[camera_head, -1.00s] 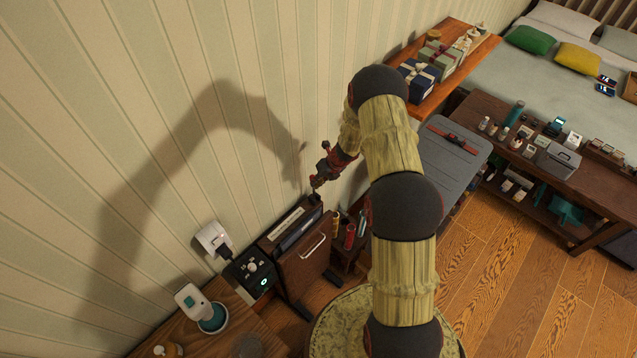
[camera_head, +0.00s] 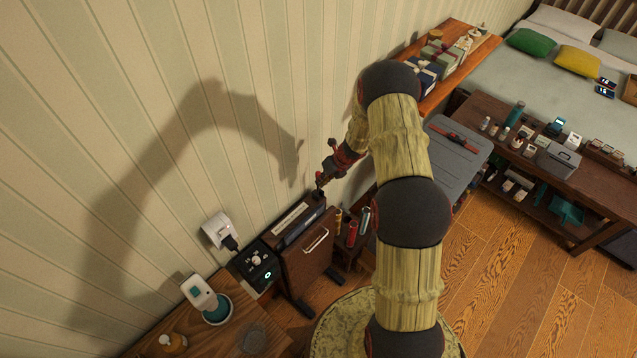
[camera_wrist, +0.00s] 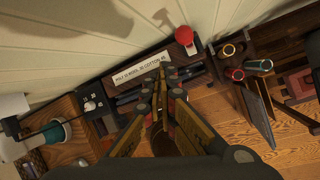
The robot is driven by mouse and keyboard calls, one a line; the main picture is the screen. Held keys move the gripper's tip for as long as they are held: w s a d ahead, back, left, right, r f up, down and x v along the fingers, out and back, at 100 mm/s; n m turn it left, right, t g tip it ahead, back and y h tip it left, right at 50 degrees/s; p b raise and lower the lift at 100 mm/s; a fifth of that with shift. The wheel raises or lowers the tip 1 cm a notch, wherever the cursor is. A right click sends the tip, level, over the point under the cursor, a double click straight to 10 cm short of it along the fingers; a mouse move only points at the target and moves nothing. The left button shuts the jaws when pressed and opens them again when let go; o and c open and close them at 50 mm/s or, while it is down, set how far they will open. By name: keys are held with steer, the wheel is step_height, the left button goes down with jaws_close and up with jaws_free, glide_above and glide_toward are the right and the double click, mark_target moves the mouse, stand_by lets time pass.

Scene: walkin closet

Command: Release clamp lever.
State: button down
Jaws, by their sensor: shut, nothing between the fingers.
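A dark brown press-like unit (camera_head: 302,255) stands against the wall, with a pale handle on its front panel. A label reading about "max 15 mins, no cotton" (camera_wrist: 141,67) runs along its top in the wrist view. A red round knob (camera_wrist: 184,36) sits at the end of the unit's top, just beyond my fingertips; it looks like the clamp lever. My gripper (camera_wrist: 163,92) is shut and empty, with its fingertips over the top of the unit. In the head view my gripper (camera_head: 322,181) is above the unit's right end, and the knob cannot be made out clearly there.
A black control box (camera_head: 258,265) with a green light stands left of the unit, below a plugged wall socket (camera_head: 217,230). A rack with red and dark cylinders (camera_head: 352,235) stands close on the right. A grey case (camera_head: 450,160) lies farther right.

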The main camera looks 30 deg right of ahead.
steer(key=w+r, duration=0.4)
steer(key=r, duration=0.2)
steer(key=shift+d+r, duration=0.35)
steer(key=shift+r, duration=0.05)
